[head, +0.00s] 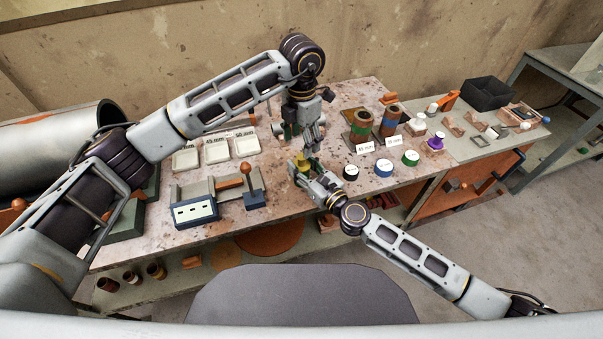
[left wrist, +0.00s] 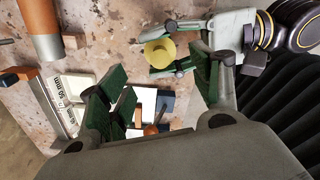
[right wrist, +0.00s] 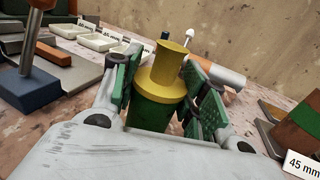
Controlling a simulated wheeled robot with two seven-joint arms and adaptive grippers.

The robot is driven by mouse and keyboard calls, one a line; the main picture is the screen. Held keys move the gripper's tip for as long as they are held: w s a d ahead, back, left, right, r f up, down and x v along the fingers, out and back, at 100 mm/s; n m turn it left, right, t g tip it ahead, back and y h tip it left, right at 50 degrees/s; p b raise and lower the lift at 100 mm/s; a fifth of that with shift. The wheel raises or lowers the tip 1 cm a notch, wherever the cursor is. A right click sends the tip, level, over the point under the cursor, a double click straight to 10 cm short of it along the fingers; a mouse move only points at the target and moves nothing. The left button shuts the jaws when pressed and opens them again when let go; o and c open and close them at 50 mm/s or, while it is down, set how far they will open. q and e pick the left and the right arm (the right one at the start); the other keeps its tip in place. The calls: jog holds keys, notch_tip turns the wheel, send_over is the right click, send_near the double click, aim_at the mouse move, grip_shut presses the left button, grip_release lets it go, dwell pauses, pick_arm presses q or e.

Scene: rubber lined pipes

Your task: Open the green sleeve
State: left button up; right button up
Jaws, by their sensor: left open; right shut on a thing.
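The green sleeve (right wrist: 150,112) stands upright in the right wrist view, with a yellow stepped plug (right wrist: 168,65) rising from its top. My right gripper (right wrist: 165,88) is shut on the green sleeve, with one green-padded finger on each side. In the head view my right gripper (head: 303,170) holds it above the front of the bench. My left gripper (head: 312,138) is open and empty just behind and above it. In the left wrist view the yellow plug (left wrist: 157,52) shows from above, apart from the open left gripper (left wrist: 165,88). The sleeve's lower part is hidden.
The bench (head: 320,210) also bears white labelled trays (head: 217,150), a blue block (head: 194,212) and an orange-knobbed lever (head: 246,170) on the left. Pipes with a green band (head: 360,127) and a blue band (head: 391,120) stand on the right, behind several coloured spools (head: 384,168).

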jog(key=c, duration=0.5)
pick_arm(q)
jog(key=shift+f, duration=0.1)
jog(key=c, duration=0.4)
jog(key=shift+o, duration=0.2)
jog(key=shift+a+f, duration=0.15)
jog(key=shift+a, duration=0.1)
jog(key=a+r, duration=0.1)
jog(key=a, duration=0.4)
notch_tip(320, 180, up, 6)
jog(key=s+d+t+h, duration=0.2)
jog(key=shift+s+d+f, duration=0.15)
jog(key=shift+d+f, duration=0.05)
jog(key=shift+d, duration=0.2)
